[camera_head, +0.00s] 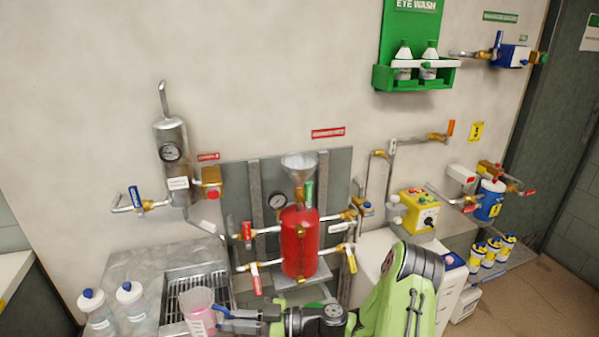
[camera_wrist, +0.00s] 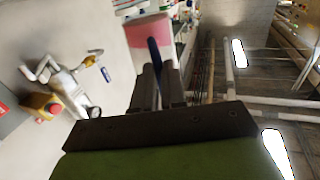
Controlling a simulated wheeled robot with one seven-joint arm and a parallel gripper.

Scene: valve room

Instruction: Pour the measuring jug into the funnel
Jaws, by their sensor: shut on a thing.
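The measuring jug (camera_head: 200,310) is clear with pink liquid in its lower part. It stands about upright at the lower left, in front of the drain grate. My gripper (camera_head: 238,319) is shut on its blue handle, at the jug's right side. In the wrist view the jug (camera_wrist: 149,38) is beyond my fingers (camera_wrist: 158,88), with the dark blue handle between them. The metal funnel (camera_head: 299,163) sits above the red tank (camera_head: 300,240), up and to the right of the jug, apart from it.
Two white bottles with blue caps (camera_head: 131,298) stand left of the jug. A metal drain grate (camera_head: 205,285) lies behind it. Valves and pipes with a red-tagged lever (camera_head: 247,232) flank the tank. A gauge (camera_head: 277,201) is left of the funnel. The wall above the funnel is mostly clear.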

